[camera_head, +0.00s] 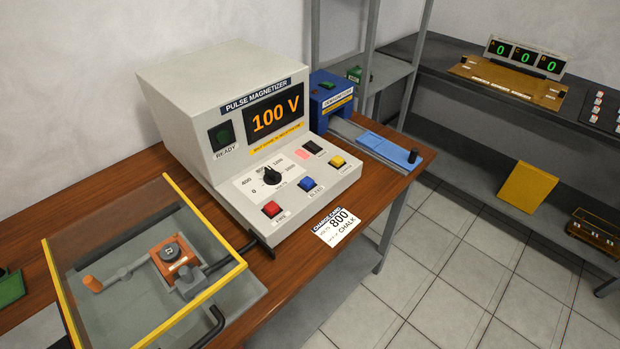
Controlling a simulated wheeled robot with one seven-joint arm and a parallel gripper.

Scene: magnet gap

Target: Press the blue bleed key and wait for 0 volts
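The pulse magnetizer (215,110) is a grey box on the wooden bench. Its display (275,116) reads 100 V in orange. On its sloped front panel, the blue bleed key (307,184) sits between a red key (271,208) at the left and a yellow key (338,161) at the right. A black dial (271,175) is above the keys. The ready lamp (222,135) is dark green. Nothing covers the blue key. My gripper is not in view.
A yellow-edged clear cover (150,262) stands over a fixture at the front left. A blue demagnetizer (330,98) stands behind right. A dark shelf (440,85) with a counter is at the right.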

